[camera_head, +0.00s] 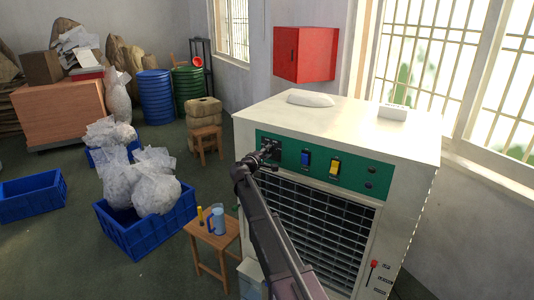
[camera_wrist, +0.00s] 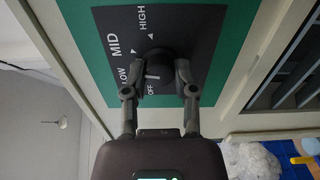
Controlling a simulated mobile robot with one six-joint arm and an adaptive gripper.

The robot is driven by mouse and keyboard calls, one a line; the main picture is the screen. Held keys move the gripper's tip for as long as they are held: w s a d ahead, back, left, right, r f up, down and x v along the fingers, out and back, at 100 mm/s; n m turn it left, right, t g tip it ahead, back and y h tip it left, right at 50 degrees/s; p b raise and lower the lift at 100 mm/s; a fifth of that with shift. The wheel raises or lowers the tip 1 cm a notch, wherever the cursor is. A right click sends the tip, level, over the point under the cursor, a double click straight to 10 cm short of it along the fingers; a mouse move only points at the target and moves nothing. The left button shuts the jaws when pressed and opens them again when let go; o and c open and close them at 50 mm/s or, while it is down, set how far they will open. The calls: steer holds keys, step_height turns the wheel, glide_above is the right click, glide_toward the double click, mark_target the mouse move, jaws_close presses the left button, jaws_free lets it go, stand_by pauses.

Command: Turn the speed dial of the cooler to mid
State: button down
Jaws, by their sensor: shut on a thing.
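The cooler (camera_head: 410,160) is a cream box with a green control panel (camera_head: 350,180) on its upper front. The black speed dial (camera_wrist: 158,60) sits on a dark plate lettered OFF, LOW, MID and HIGH in the wrist view. My gripper (camera_wrist: 160,75) has one finger on each side of the dial and is shut on it. It reaches the panel's left end in the head view (camera_head: 268,152). A short white mark shows at the dial's edge near OFF and LOW. I cannot tell the exact setting, as the fingers hide part of the dial.
A blue switch (camera_head: 306,160) and a yellow switch (camera_head: 335,167) are right of the dial. A dark grille (camera_head: 315,215) is below. A wooden stool (camera_head: 222,235) with a blue jug and blue crates (camera_head: 140,240) of wrapped bundles stand left of the cooler.

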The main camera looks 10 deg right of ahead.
steer(key=shift+m, duration=1.4)
steer(key=shift+c, duration=2)
jaws_free()
steer(key=v, duration=1.2)
